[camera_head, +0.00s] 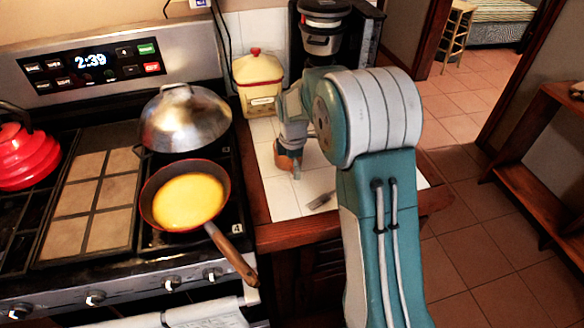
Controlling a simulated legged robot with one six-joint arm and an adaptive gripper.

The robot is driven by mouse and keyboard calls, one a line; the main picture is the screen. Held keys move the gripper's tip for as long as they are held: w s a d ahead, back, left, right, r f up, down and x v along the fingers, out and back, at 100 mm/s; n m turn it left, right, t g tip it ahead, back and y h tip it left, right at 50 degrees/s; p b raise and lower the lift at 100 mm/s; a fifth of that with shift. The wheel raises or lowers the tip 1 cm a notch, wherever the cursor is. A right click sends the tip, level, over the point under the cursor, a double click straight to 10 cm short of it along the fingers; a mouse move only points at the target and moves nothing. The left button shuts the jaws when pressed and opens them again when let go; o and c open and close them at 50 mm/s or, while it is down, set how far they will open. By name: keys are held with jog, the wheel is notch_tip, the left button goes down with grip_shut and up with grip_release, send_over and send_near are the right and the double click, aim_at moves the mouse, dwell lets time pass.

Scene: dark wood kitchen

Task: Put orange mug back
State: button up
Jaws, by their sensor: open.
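The orange mug (284,162) stands on the white tiled counter (277,199) to the right of the stove. Only part of it shows; my gripper (291,163) covers the rest. My gripper points down at the mug, with its fingers around or beside it; I cannot tell which. It is open. My arm reaches in from the lower right and hides part of the counter and the area behind it.
On the stove are a pan with yellow food (188,200), a domed metal lid (184,118) and a red kettle (24,155). A small dark item (321,200) lies on the counter.

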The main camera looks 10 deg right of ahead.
notch_tip(320, 180, up, 11)
jog(key=shift+r, duration=0.15)
jog(key=shift+s+r, duration=0.15)
jog(key=shift+r, duration=0.15)
jog(key=s+r+m+t, duration=0.2)
jog(key=s+m, duration=0.7)
jog(key=s, duration=0.5)
jog(key=s+r+m+t, duration=0.3)
jog(key=s+m, duration=0.6)
jog(key=s, duration=0.6)
jog(key=shift+r+t, duration=0.3)
jog(key=shift+r, duration=0.65)
jog(key=shift+a, duration=0.1)
